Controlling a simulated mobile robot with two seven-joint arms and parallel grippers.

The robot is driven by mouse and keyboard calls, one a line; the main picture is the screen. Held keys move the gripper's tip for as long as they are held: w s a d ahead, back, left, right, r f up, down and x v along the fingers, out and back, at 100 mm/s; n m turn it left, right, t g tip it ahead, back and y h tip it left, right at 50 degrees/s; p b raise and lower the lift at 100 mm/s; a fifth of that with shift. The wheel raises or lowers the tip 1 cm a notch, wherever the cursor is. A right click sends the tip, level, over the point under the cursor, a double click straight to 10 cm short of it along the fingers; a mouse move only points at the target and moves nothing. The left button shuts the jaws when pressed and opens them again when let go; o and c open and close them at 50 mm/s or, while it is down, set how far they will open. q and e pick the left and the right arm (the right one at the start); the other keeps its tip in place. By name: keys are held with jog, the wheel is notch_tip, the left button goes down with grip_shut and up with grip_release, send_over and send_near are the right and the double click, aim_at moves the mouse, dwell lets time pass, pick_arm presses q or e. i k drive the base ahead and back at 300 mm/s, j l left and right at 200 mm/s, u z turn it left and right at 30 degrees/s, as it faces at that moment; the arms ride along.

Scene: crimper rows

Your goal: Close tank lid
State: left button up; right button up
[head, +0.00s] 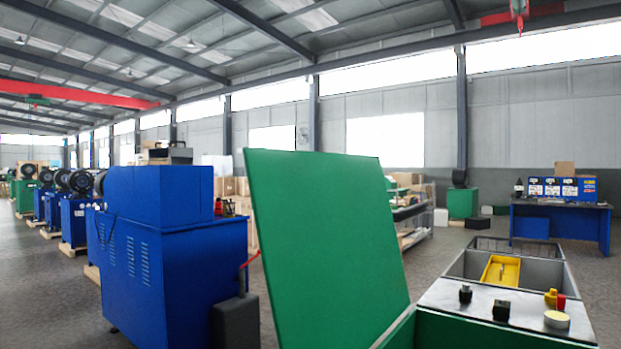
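The tank lid (322,235) is a large flat green panel. It stands raised, leaning a little, in the middle foreground. The green tank (455,332) is at the lower right, and only its top part shows. The lid's lower edge runs down toward the tank's left side; the hinge and the tank opening are mostly cut off by the frame's bottom edge. Neither of my grippers is in the view.
A control panel (478,305) with knobs and a yellow tray (500,270) sit right of the lid. A blue machine (165,255) stands close on the left. A blue workbench (560,220) is at the back right. Open floor (45,290) shows at the left.

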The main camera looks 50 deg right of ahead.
aim_at(335, 277)
jog(key=i+z, duration=0.15)
jog(key=i, duration=0.45)
jog(key=i+j+z, duration=0.2)
jog(key=i, duration=0.35)
jog(key=i+z, duration=0.35)
jog(key=z, duration=0.15)
jog(key=i+j+z, duration=0.15)
jog(key=i+z, duration=0.2)
jog(key=z, duration=0.15)
jog(key=i+z, duration=0.15)
jog(key=z, duration=0.2)
jog(key=i+j+z, duration=0.15)
jog(key=z, duration=0.25)
jog(key=i+j+z, duration=0.1)
jog(key=z, duration=0.25)
jog(key=i+j+z, duration=0.2)
jog(key=z, duration=0.15)
jog(key=i+j+z, duration=0.2)
jog(key=z, duration=0.2)
jog(key=i+j+z, duration=0.15)
jog(key=j+z, duration=0.2)
